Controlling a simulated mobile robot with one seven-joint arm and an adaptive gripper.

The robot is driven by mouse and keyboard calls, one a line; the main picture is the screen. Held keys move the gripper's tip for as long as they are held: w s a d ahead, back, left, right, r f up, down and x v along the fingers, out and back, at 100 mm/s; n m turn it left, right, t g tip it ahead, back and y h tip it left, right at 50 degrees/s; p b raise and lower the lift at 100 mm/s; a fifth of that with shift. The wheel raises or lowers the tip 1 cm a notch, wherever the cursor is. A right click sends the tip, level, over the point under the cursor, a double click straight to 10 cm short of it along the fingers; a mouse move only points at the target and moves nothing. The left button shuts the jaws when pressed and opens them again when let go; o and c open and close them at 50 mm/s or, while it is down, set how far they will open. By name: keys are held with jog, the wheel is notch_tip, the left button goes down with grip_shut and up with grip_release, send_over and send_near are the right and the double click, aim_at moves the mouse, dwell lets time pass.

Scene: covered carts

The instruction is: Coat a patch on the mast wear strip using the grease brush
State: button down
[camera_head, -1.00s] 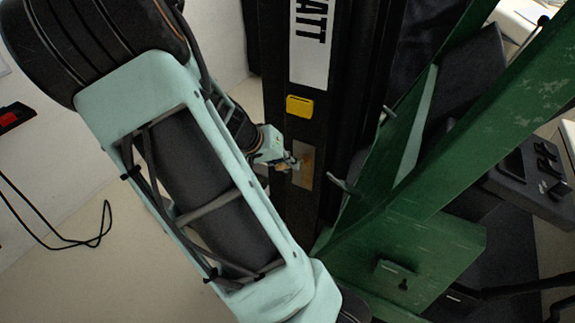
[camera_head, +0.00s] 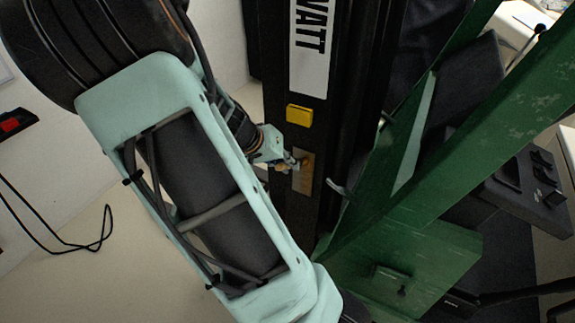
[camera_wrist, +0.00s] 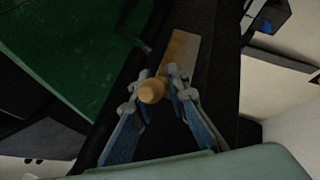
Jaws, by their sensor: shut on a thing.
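The mast wear strip (camera_head: 303,178) is a small pale plate on the dark mast, partly covered by a tan-brown patch. In the wrist view the strip (camera_wrist: 190,57) lies just beyond my fingertips, with the brown patch on its upper part. My gripper (camera_head: 290,164) is at the strip's left edge. In the wrist view my gripper (camera_wrist: 160,82) is shut on the grease brush (camera_wrist: 151,91), whose round, wood-coloured handle end shows between the fingers. The bristles are hidden, so I cannot tell whether they touch the strip.
A yellow block (camera_head: 299,115) and a white lettered label (camera_head: 310,45) sit on the mast above the strip. A green frame (camera_head: 425,240) stands close on the right, with a pale lever (camera_head: 337,187) near the strip. A black cable (camera_head: 85,246) lies at left.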

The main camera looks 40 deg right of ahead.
jog(key=shift+r+p, duration=0.9)
jog(key=shift+r, duration=0.6)
jog(key=shift+w, duration=0.15)
jog(key=shift+w+a, duration=0.15)
jog(key=shift+w, duration=0.25)
jog(key=shift+s+a+f+b, duration=0.1)
jog(key=shift+f+b, duration=0.6)
jog(key=shift+b, duration=0.1)
jog(key=shift+s+a+f+b, duration=0.1)
jog(key=shift+f+b, duration=0.6)
jog(key=shift+b, duration=0.05)
jog(key=shift+f, duration=0.15)
jog(key=shift+w, duration=0.1)
jog(key=shift+d+f+b, duration=0.1)
jog(key=shift+f+b, duration=1.45)
jog(key=shift+b, duration=0.05)
